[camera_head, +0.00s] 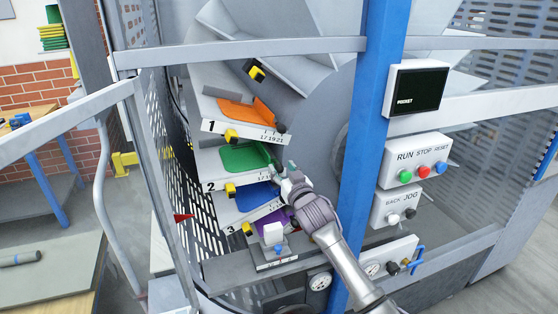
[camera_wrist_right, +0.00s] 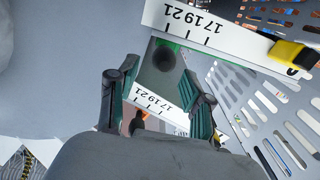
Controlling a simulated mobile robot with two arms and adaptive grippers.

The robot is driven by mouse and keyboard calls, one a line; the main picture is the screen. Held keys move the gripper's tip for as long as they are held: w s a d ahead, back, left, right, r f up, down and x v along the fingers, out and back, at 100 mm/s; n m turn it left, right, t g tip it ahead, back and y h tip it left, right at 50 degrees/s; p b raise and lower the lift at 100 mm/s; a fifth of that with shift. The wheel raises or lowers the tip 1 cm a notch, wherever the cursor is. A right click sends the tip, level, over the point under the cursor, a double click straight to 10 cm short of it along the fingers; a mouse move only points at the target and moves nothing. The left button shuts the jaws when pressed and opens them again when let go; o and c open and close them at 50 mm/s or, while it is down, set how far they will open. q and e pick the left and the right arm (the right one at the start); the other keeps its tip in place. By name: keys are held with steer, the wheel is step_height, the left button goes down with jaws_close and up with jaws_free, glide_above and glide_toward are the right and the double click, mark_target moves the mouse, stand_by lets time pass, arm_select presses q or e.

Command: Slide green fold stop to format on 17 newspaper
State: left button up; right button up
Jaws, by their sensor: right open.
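The green fold stop (camera_head: 245,157) lies on the tray marked 2, in the middle of the stacked trays. My right gripper (camera_head: 284,172) is at the right end of this tray, by the fold stop's right side. In the right wrist view my right gripper (camera_wrist_right: 157,88) is open. A dark round knob (camera_wrist_right: 163,58) with green around it shows between and beyond its fingers, with no visible grip on it. A 17 19 21 scale (camera_wrist_right: 160,106) also shows between the fingers. The fold stop's exact position against the marks cannot be told. My left gripper is not in view.
The orange fold stop (camera_head: 245,112) is above on tray 1, and the blue one (camera_head: 258,195) is below. Yellow-and-black clamps sit at the tray edges. A blue post (camera_head: 378,100) with control boxes stands right of the trays. A mesh guard (camera_head: 160,120) is on the left.

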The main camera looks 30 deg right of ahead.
steer(key=shift+p+x, duration=0.3)
steer(key=shift+x, duration=1.35)
steer(key=shift+a, duration=0.1)
jaws_close()
